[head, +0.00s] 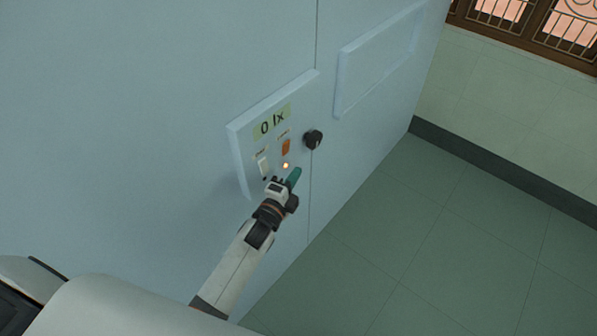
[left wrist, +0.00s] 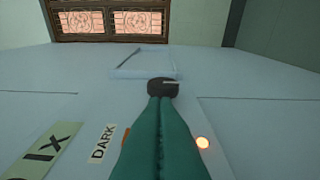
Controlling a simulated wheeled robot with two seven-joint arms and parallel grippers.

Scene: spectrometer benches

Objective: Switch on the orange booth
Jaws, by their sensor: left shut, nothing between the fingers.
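A pale blue booth wall (head: 190,90) carries a raised control panel (head: 239,142). Its display (head: 271,122) reads "0 lx". Below are a white switch (head: 263,165) at left and an orange switch (head: 286,147) at right, with a small glowing lamp (head: 285,166) under the orange one. A black knob (head: 313,139) sits right of the panel. My left gripper (head: 295,176), with green fingers, is shut and empty, just below the lamp; contact cannot be told. In the left wrist view, the fingers (left wrist: 160,105) point at the knob (left wrist: 163,88) and hide most of the orange switch (left wrist: 126,134).
A framed rectangle (head: 378,60) stands out on the wall to the upper right. Green tiled floor (head: 430,240) lies open at the right, bounded by a dark skirting and a tiled wall (head: 510,100). Barred windows (head: 520,20) are at the top right.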

